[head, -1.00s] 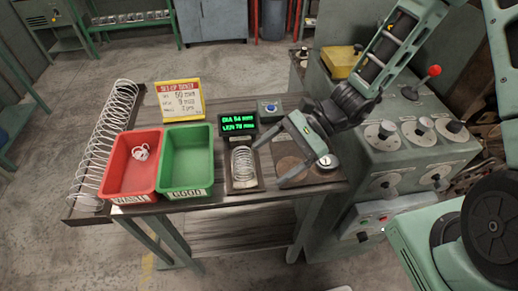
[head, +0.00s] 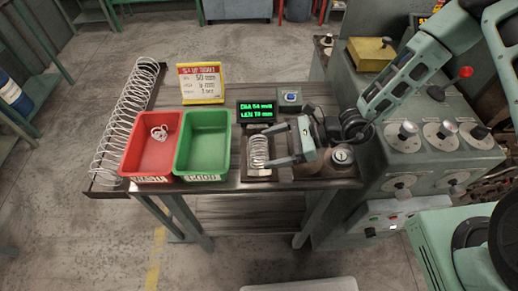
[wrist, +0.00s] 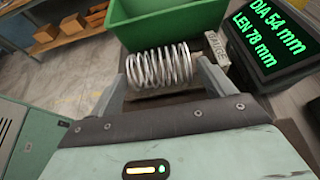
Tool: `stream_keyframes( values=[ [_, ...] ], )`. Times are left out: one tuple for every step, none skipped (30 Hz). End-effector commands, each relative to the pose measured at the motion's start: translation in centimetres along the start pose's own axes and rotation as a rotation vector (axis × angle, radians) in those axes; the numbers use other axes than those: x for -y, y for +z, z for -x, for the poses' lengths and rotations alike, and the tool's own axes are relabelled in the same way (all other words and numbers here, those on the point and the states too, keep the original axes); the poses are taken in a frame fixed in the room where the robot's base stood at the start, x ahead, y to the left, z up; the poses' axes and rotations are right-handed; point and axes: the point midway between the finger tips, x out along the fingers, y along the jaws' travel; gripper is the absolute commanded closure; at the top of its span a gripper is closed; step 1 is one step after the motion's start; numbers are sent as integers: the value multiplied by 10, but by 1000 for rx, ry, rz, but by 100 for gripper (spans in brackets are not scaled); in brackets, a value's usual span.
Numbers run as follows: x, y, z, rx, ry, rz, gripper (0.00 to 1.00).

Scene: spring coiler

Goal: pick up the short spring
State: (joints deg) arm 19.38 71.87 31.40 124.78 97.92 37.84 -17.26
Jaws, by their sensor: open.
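The short spring (head: 258,151), a silvery coil, lies on a small dark gauge plate (head: 257,174) at the middle of the bench. It also shows in the wrist view (wrist: 160,66), lying crosswise ahead of my gripper. My gripper (head: 273,146) is open and points left at the spring from its right side. In the wrist view my two fingers (wrist: 162,80) stand one near each end of the spring, with the coil between and slightly beyond the tips. Whether a finger touches it I cannot tell.
A display (head: 257,112) reading DIA 54 mm, LEN 78 mm stands behind the spring. A green bin (head: 203,158) and a red bin (head: 142,148) holding a small white coil (head: 159,132) stand left. A long spring (head: 122,115) lies far left; the coiler machine (head: 430,152) stands right.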

Motion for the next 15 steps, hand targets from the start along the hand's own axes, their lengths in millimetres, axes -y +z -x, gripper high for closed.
stream_keyframes(
  values=[
    [-2, 2, -8, 1, 5, -2, 18],
    [-2, 2, -13, 1, 5, -1, 18],
    [-2, 2, -19, 1, 5, -1, 18],
    [-1, 2, -24, 2, 5, -1, 18],
    [-1, 2, -28, 1, 4, -1, 18],
    [-2, 2, -32, 1, 4, -1, 18],
    [-1, 2, -35, 1, 4, 0, 18],
    [-1, 2, -37, 1, 3, 0, 18],
    [-1, 1, -39, 0, 2, 0, 18],
    [-1, 1, -40, 0, 1, -1, 18],
    [-1, 1, -41, 0, 1, -1, 18],
    [-1, 0, -41, 0, 1, -1, 18],
    [-1, 0, -42, 0, 1, -1, 18],
    [-1, 0, -41, 0, 1, -1, 18],
    [-1, 0, -41, 0, 1, -1, 18]
  ],
)
